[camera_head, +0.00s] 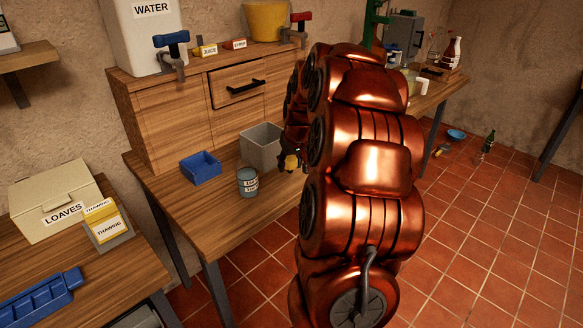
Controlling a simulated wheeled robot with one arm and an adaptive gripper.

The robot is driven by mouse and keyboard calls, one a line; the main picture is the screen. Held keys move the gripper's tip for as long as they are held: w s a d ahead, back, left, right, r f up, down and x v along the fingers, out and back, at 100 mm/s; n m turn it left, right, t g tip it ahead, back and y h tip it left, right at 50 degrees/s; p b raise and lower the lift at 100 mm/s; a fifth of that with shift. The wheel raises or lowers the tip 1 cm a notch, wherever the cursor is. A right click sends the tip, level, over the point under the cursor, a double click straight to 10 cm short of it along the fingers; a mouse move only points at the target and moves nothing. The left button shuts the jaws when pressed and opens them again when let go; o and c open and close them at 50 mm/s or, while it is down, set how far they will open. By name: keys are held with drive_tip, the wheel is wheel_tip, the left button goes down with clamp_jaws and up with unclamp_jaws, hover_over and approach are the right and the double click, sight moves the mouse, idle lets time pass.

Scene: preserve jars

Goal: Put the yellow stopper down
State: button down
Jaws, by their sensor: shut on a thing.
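The yellow stopper (291,162) is held in my gripper (289,165), partly hidden by the dark fingers. My gripper is shut on it, in front of the right side of the grey bin and over the wooden bench. I cannot tell whether the stopper touches the bench top (222,205). My copper arm hides the bench to the right.
On the bench are a grey open bin (260,148), a blue tray (201,168) and a labelled grey-blue tin (247,181). A drawer cabinet (160,115) stands behind. At lower left are a loaves box (55,200) and a thawing box (107,226). Bare bench shows around the tin.

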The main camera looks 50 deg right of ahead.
sight(291, 180)
drive_tip(key=shift+w+d+f, duration=0.1)
drive_tip(key=shift+w+d, duration=0.4)
drive_tip(key=shift+d, duration=0.25)
drive_tip(key=shift+f+p, duration=0.65)
drive_tip(key=shift+f, duration=1.1)
drive_tip(key=shift+f, duration=0.2)
drive_tip(key=c, duration=0.6)
unclamp_jaws()
drive_tip(key=shift+c, duration=0.2)
drive_tip(key=shift+r, duration=0.1)
